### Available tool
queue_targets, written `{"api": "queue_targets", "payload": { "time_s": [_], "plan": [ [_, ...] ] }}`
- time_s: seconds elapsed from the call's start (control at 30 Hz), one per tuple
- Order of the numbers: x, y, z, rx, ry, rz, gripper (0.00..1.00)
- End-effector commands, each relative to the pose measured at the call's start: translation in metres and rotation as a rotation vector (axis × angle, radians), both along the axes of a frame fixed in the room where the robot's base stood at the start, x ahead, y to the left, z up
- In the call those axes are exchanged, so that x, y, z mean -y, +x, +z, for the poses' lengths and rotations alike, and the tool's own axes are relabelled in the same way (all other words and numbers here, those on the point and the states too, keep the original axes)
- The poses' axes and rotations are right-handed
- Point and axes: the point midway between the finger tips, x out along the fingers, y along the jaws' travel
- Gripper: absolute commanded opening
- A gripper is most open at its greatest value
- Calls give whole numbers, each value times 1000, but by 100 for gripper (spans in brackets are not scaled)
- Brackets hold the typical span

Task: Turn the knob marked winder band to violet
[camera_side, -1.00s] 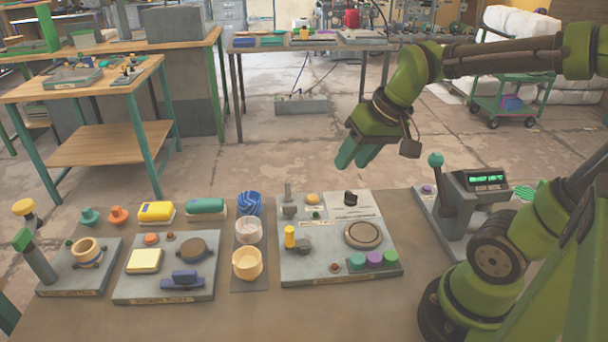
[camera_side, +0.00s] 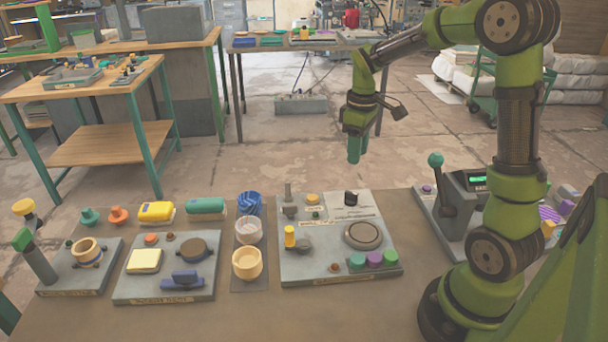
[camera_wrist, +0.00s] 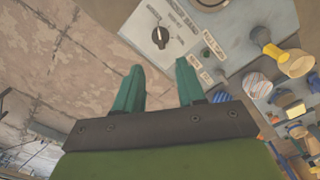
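A black knob (camera_side: 351,198) stands on a pale label plate (camera_side: 352,213) at the back right of the middle grey panel. In the wrist view the knob (camera_wrist: 160,38) has a light pointer mark, and small print surrounds it that I cannot read, so I cannot confirm the winder band or violet marks. My gripper (camera_side: 354,158) hangs above and behind the knob, pointing down and touching nothing. In the wrist view its two green fingers (camera_wrist: 160,75) are apart with nothing between them.
A tall lever (camera_side: 436,180) stands to the right. Cups (camera_side: 247,263) stand to the left.

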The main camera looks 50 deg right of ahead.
Motion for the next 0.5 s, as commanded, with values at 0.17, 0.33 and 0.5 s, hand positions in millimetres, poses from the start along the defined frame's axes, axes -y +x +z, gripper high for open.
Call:
{"api": "queue_targets", "payload": {
  "time_s": [0.17,0.33,0.5],
  "plan": [
    [0,-1,-41,-4,2,0,39],
    [-1,-1,-78,-5,3,-2,39],
    [-1,-1,-105,-2,3,-2,39]
  ]
}}
